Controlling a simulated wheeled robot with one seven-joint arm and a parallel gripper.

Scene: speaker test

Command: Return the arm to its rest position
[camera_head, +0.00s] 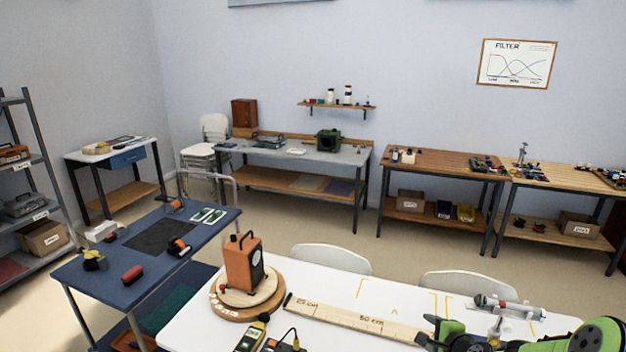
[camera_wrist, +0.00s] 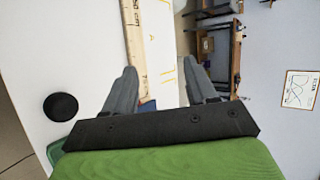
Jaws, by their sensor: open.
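My gripper (camera_wrist: 158,68) shows in the wrist view with its two grey fingers spread apart and nothing between them. A white table (camera_wrist: 85,90) and a wooden measuring board (camera_wrist: 137,50) lie beyond the fingers. In the head view, green and black parts of my arm (camera_head: 600,338) reach in at the lower right, over the right part of the white table (camera_head: 335,290). The arm's lower part is cut off by the frame edge.
An orange speaker (camera_head: 243,264) stands on a round wooden turntable (camera_head: 233,312). The measuring board (camera_head: 345,316) runs from it towards my arm. A small metal stand (camera_head: 505,308) is close behind my arm. White chairs (camera_head: 330,259) stand behind the table.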

